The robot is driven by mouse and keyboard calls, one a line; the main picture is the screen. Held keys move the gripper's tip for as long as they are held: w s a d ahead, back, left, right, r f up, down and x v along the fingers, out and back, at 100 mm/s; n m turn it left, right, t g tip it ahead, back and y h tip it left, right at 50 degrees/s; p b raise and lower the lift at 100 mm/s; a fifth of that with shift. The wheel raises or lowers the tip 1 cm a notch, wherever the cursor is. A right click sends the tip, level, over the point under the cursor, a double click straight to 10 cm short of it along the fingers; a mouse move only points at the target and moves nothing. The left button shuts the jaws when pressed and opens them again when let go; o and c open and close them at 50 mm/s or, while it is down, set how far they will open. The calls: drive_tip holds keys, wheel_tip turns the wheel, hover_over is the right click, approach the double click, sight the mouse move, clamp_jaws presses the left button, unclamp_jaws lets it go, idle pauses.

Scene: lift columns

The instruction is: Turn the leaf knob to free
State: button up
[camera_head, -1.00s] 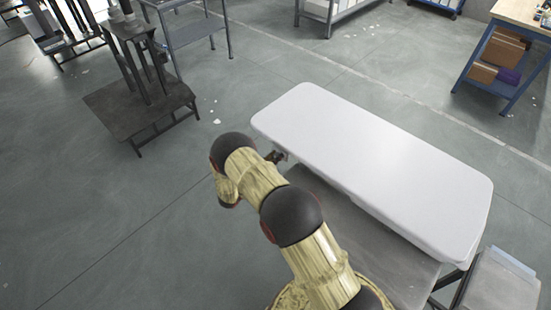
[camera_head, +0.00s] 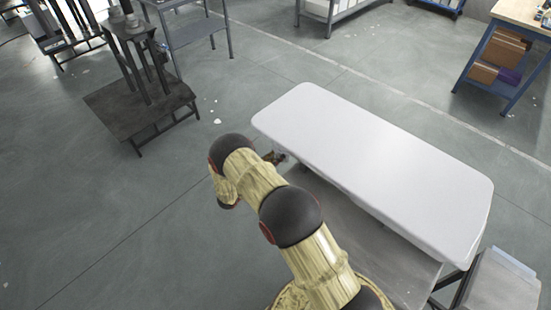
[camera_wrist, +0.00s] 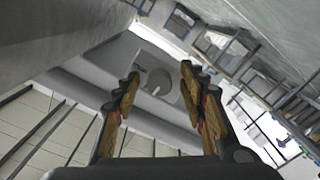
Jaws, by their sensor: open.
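In the wrist view my gripper (camera_wrist: 160,72) is open, with one finger on each side and nothing between the pads. Beyond the fingertips, in the gap as seen from the wrist, is a round grey knob (camera_wrist: 158,81) on a pale plate. Its marking is too small to read, and I cannot tell whether the fingers touch it. In the head view my gripper (camera_head: 276,158) is small, beside the left edge of the white-topped table (camera_head: 370,165). The knob is hidden there.
A grey metal surface (camera_head: 385,255) lies under and in front of the white top. A dark stand with columns (camera_head: 130,105) is at the back left. A blue-framed bench (camera_head: 500,75) is at the back right.

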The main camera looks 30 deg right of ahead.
drive_tip(key=v, duration=1.1)
drive_tip(key=shift+a, duration=0.25)
